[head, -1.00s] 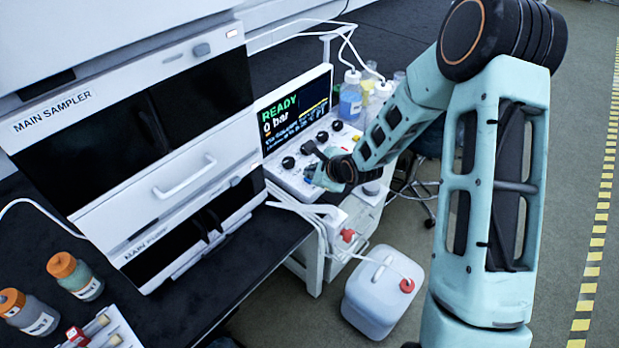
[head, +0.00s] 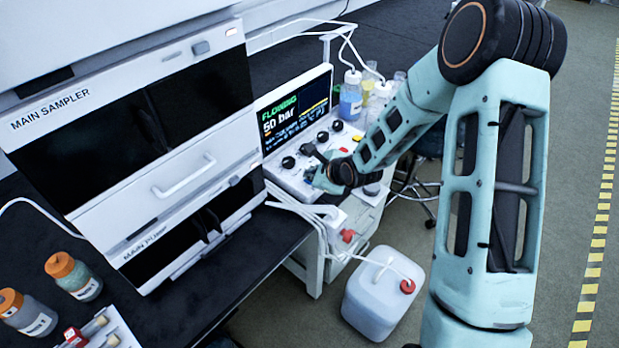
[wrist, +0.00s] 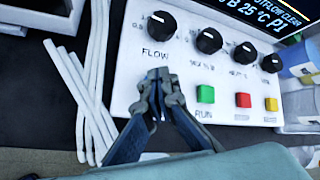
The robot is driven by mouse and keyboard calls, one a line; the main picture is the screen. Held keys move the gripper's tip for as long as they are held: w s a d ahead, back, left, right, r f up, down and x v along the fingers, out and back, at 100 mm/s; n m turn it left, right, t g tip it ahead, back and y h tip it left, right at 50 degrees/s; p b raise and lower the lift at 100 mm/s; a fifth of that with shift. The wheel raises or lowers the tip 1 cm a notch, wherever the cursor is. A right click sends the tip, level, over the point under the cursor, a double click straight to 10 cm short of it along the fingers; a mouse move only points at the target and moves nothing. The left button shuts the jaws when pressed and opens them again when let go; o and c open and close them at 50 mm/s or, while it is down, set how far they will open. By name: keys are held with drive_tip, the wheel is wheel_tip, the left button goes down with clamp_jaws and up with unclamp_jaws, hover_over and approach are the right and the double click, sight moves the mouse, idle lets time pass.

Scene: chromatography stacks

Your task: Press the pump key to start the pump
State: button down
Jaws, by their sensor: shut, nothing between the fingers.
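The control panel (wrist: 185,40) bears a row of black knobs, the first labelled FLOW (wrist: 162,24). Below them sit a green key (wrist: 205,94) labelled RUN, a red key (wrist: 243,100) and a yellow key (wrist: 271,104). No key labelled pump is readable. My gripper (wrist: 158,76) is shut and empty. Its tips are at the panel face below the FLOW knob, left of the green key. They hide whatever lies under them, and I cannot tell if they touch. In the head view, the display (head: 295,108) above the panel reads FLOWING, 50 bar.
The MAIN SAMPLER cabinet (head: 75,95) stands left of the panel. Bottles (head: 350,97) stand at its far side. White tubes (wrist: 97,85) run beside the panel's left edge. A white canister (head: 375,300) stands on the floor in front.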

drive_tip(key=shift+r+p, duration=0.85)
drive_tip(key=shift+r, duration=0.05)
wheel_tip(320, 180, up, 5)
drive_tip(key=p, duration=0.4)
idle(0.6)
